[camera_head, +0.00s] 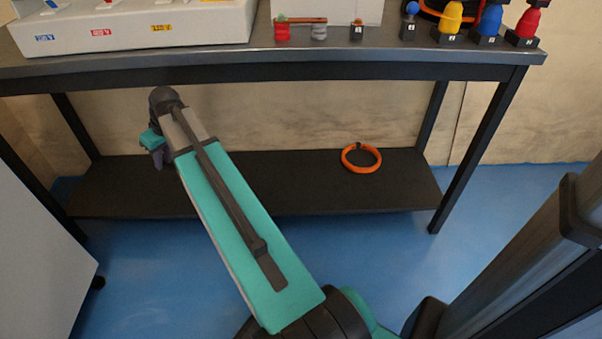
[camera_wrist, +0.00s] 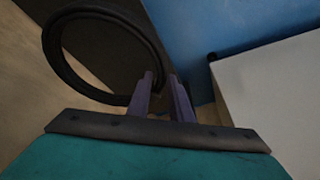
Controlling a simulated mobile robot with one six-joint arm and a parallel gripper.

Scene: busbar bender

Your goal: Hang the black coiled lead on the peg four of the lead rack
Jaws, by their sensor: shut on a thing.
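The black coiled lead (camera_wrist: 52,48) is a dark ring in the wrist view. Its right edge passes at the fingertips of my gripper (camera_wrist: 161,77), which is shut on it. The ring hangs out to the left of the fingers. In the head view my gripper (camera_head: 157,150) is at the arm's far end, in front of the bench's underside at left. It is small there, and I cannot make out the black lead in that view. I cannot identify the lead rack or peg four in either view.
A workbench (camera_head: 290,70) spans the head view, with a dark lower shelf (camera_head: 290,190). An orange coiled lead (camera_head: 361,158) lies on the shelf. Numbered coloured items line the bench top's front. A pale cabinet (camera_head: 35,250) stands at left. Blue floor lies open in front.

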